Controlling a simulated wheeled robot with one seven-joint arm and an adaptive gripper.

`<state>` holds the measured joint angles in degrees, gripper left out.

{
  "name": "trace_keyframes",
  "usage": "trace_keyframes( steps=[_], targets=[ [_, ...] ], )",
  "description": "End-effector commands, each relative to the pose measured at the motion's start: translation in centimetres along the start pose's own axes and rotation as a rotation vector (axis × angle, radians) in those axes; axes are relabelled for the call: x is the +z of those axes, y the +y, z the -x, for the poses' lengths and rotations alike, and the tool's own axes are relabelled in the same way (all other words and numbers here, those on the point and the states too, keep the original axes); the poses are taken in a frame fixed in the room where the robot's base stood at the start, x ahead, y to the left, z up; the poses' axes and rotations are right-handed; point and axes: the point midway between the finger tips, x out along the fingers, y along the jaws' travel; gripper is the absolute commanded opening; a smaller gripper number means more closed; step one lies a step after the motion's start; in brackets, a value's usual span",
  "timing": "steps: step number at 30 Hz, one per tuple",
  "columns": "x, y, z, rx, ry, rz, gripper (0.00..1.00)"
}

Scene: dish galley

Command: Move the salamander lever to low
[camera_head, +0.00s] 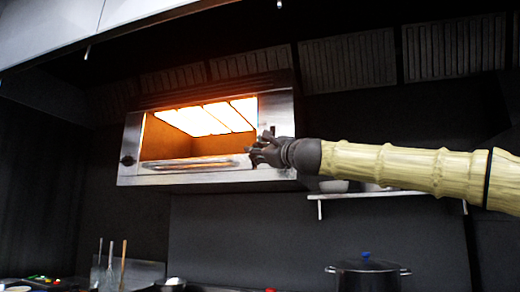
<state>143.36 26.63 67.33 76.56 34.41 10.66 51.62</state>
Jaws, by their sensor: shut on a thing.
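The salamander (165,180) is a steel box mounted high on the dark wall, with bright glowing elements inside its open front. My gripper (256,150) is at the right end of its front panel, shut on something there. The salamander lever is mostly hidden behind my gripper; a small dark piece shows just above the fingers (271,130). The lever's exact position cannot be made out. A dark round knob (127,160) sits on the left end of the front.
A wall shelf (375,194) with bowls (334,186) is below my arm. A lidded pot (367,275) with a blue knob stands at the bottom right. Utensils (111,270) stand upright at the lower left. A pale hood edge (100,30) runs across the top left.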

Motion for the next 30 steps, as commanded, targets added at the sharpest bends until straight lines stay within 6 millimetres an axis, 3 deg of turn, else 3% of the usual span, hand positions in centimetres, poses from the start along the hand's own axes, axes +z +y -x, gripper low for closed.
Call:
trace_keyframes(
  steps=[1,6,7,10,30],
  targets=[
    [-0.43,0.99,-0.2,0.013,0.003,-0.002,0.0],
    [-0.51,1.08,-0.21,0.015,0.003,-0.002,0.0],
    [-0.52,1.09,-0.21,0.015,0.003,-0.002,0.41],
    [-0.53,1.07,-0.21,0.014,0.004,-0.001,0.58],
    [-0.27,0.23,0.64,0.003,0.002,-0.001,0.58]
  ],
)
